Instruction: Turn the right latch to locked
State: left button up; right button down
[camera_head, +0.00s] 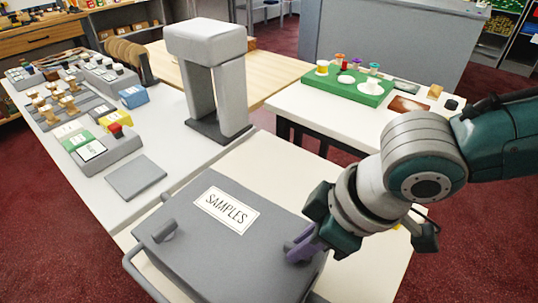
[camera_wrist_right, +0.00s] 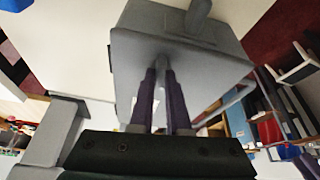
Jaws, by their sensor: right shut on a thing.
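A grey case (camera_head: 180,255) with a white SAMPLES label (camera_head: 226,207) lies on the pale table. Its left latch (camera_head: 163,231), a grey knob, is free on the lid. My right gripper (camera_head: 302,246) is over the lid's right side, its purple fingers shut on the right latch. In the head view the fingers mostly hide that latch. In the right wrist view the fingers (camera_wrist_right: 164,90) close around the grey latch (camera_wrist_right: 162,61) on the case (camera_wrist_right: 128,55). I cannot tell how far the latch is turned. My left gripper is not in view.
A grey arch-shaped stand (camera_head: 205,45) rises behind the case. A counter at the left holds a flat grey plate (camera_head: 136,177), a block with a red button (camera_head: 115,130) and swatch racks. A green tray (camera_head: 345,90) with spools sits on the white table behind my right arm.

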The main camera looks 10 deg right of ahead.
jog(key=shift+w+f+n+y+b, duration=0.1)
jog(key=shift+f+n+y+b, duration=0.15)
jog(key=shift+n+b, duration=0.55)
jog(key=n+g+b, duration=0.1)
jog(key=n+b, duration=0.2)
jog(key=n+g+b, duration=0.1)
jog(key=n+b, duration=0.2)
jog(key=shift+w+n+g+y, duration=0.15)
jog(key=shift+n+g+y, duration=0.15)
jog(key=shift+g+y, duration=0.1)
jog(key=n+g+b, duration=0.1)
jog(key=n, duration=0.1)
jog(key=n+b, duration=0.2)
jog(key=shift+w+g+h, duration=0.1)
jog(key=shift+g+h, duration=0.15)
jog(key=shift+g, duration=0.15)
jog(key=shift+w+r+n+g+h+b, duration=0.1)
jog(key=shift+n+g+h+b, duration=0.15)
jog(key=shift+n+b, duration=0.65)
jog(key=shift+r+n+g+h+b, duration=0.2)
jog(key=shift+n+b, duration=0.35)
jog(key=shift+n, duration=0.55)
jog(key=shift+f, duration=0.1)
jog(key=c, duration=0.9)
grip_release()
jog(key=v, duration=1)
jog(key=shift+w, duration=0.15)
